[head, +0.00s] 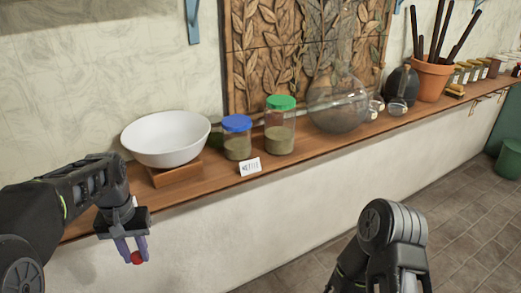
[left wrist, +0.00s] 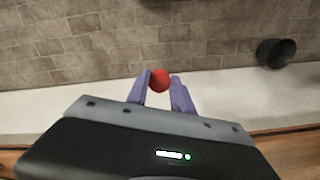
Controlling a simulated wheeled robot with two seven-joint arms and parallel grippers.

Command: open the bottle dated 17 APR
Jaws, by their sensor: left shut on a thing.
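My left gripper (head: 133,250) is shut on a small round red thing (head: 137,257), held in front of the shelf's edge at the left. In the left wrist view the red thing (left wrist: 159,80) sits between the two purple fingers (left wrist: 160,92). I cannot tell whether it is a stopper or a ball. No date 17 APR can be read on anything. A jar with a blue lid (head: 238,145) and a jar with a green lid (head: 280,135) stand closed on the shelf. My right arm shows at the lower right, but its gripper is out of view.
The wooden shelf (head: 215,178) carries a white bowl (head: 165,140) on a wooden block, a small lettered card (head: 250,166), a large round glass flask (head: 338,105), a dark round bottle (head: 401,85), a terracotta pot (head: 433,80) and several small jars (head: 467,72). A green bin (head: 509,158) stands on the floor.

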